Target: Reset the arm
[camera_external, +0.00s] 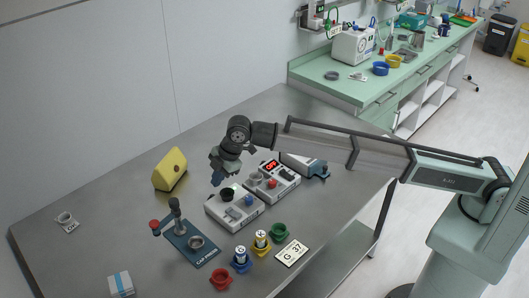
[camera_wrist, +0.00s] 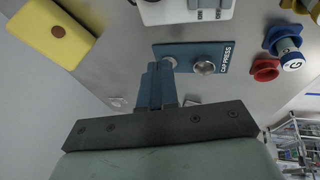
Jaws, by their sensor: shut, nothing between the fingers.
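My gripper (camera_external: 217,181) is above the steel table (camera_external: 120,222), behind the nearer white device, with its fingers pointing down. In the wrist view my gripper (camera_wrist: 157,72) shows its blue fingers together with nothing between them. The fingers overlap the view of the blue cap press (camera_wrist: 217,52); I see no contact. In the external view my arm reaches in from its base at the right, over the table.
Two white devices (camera_external: 235,210) (camera_external: 272,181) stand near the gripper. A yellow wedge (camera_external: 169,170) is to its left. The table's left side is mostly bare.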

